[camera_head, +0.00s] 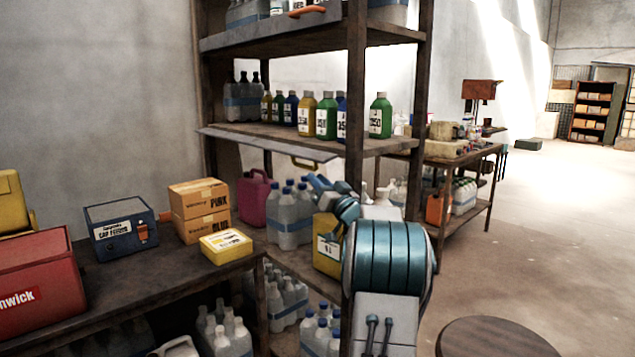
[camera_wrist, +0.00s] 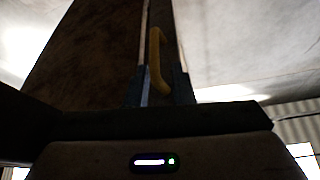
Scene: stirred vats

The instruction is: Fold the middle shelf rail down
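The middle shelf rail (camera_head: 265,144) is a long, thin grey strip along the front of the middle shelf (camera_head: 280,131). It looks swung out from the shelf edge and lies nearly flat. Its yellow handle (camera_head: 305,163) hangs under its right part. My gripper (camera_head: 317,181) is just below the handle, pointing up at it. In the wrist view the yellow handle (camera_wrist: 157,60) stands upright between the two blue fingers of my gripper (camera_wrist: 162,88). The fingers are apart, with a gap beside the handle, so I see no grip on it.
Several bottles (camera_head: 326,116) stand on the middle shelf behind the rail. The upper shelf (camera_head: 300,43) has an orange handle (camera_head: 307,11). A rusty post (camera_head: 356,90) is right of my gripper. A bench (camera_head: 150,270) with boxes is at left, a round stool (camera_head: 495,338) at lower right.

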